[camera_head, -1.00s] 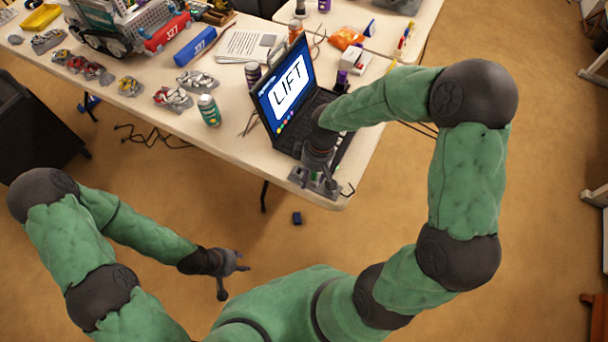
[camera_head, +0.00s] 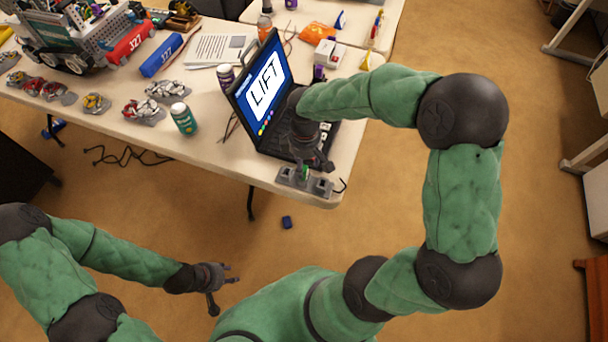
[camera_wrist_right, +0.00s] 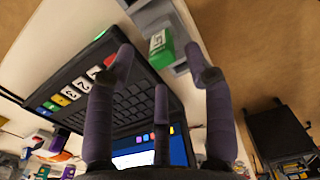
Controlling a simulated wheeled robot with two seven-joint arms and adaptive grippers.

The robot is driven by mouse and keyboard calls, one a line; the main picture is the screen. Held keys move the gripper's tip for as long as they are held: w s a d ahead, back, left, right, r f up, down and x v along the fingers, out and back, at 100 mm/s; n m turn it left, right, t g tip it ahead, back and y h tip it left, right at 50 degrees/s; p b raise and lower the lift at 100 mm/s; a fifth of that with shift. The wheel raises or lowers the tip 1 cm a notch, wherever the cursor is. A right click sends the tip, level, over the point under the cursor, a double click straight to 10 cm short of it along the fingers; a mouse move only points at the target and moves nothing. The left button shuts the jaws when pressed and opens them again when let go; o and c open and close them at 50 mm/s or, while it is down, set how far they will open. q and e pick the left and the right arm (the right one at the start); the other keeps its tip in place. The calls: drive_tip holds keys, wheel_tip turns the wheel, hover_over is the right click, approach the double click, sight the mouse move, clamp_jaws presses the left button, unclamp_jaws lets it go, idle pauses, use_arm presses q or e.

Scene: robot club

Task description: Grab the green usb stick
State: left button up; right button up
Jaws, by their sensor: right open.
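The green usb stick (camera_head: 306,171) sits in a grey holder (camera_head: 287,175) at the table's front right edge, by the laptop. In the right wrist view the stick (camera_wrist_right: 161,46) shows as a green block with a pale label, close beyond my fingertips. My right gripper (camera_head: 314,163) is just above the holder, partly covering the stick. The right wrist view shows its purple-grey fingers (camera_wrist_right: 162,72) spread and empty, with the stick between the two longer fingers' directions. My left gripper (camera_head: 222,285) is open and empty, low in front of the table, far from the stick.
An open laptop (camera_head: 262,92) showing LIFT stands right behind the holder. A green can (camera_head: 184,119) and several small robot models stand left. A thin black cable lies beside the holder. A small blue object (camera_head: 286,222) lies on the floor.

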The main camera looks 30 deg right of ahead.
sight(304, 168)
wheel_tip(304, 168, down, 5)
drive_tip(key=b, duration=0.3)
drive_tip(key=shift+s+a+f, duration=0.1)
clamp_jaws()
